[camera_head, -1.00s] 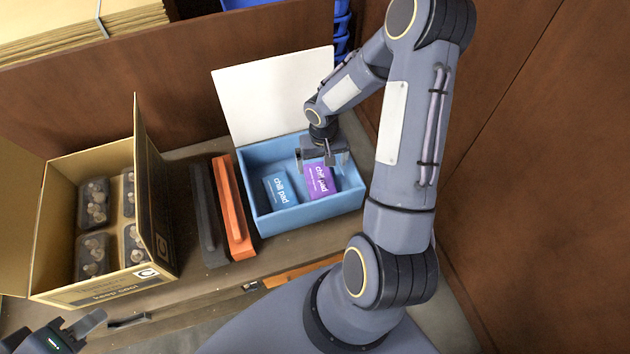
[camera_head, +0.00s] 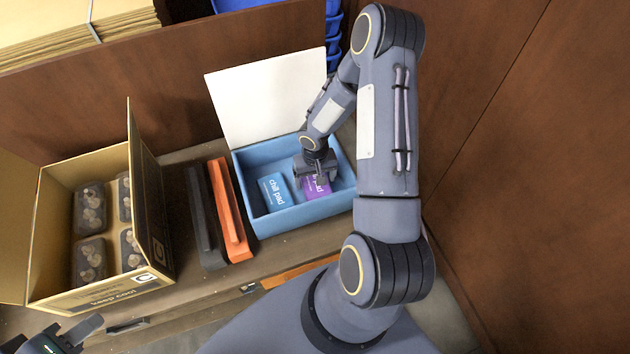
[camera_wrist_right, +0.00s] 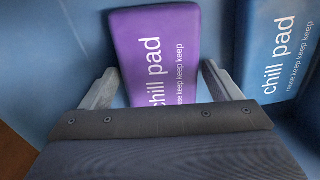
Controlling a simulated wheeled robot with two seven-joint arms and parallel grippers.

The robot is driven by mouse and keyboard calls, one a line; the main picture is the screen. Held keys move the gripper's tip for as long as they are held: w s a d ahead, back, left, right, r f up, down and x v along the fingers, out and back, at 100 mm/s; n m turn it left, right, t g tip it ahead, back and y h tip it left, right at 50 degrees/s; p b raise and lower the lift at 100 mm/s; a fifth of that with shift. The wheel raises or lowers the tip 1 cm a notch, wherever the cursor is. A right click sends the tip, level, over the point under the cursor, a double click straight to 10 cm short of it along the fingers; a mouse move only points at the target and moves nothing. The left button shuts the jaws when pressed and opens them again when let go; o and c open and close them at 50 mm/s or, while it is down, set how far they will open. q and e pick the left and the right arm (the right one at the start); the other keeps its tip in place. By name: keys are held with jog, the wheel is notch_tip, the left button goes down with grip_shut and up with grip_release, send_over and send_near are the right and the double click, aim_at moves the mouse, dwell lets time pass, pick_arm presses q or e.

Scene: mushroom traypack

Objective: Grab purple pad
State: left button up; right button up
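The purple pad (camera_head: 316,190), labelled "chill pad", lies in the light blue box (camera_head: 270,225), to the right of a blue pad (camera_head: 274,191). My right gripper (camera_head: 314,182) is down in the box over the purple pad and hides part of it. In the right wrist view the purple pad (camera_wrist_right: 155,50) lies between the two separated fingers of my right gripper (camera_wrist_right: 160,78). The fingertips are close to its two sides; I cannot tell whether they touch it. My left gripper (camera_head: 80,330) is at the bottom left, mostly cut off, away from the box.
The box's white lid (camera_head: 265,95) stands open behind it. Left of the box lie an orange bar (camera_head: 229,210) and a dark bar (camera_head: 203,215). An open carton (camera_head: 60,180) with mushroom packs stands farther left. Wooden walls rise behind and at the right.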

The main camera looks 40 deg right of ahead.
jog(key=c, duration=0.8)
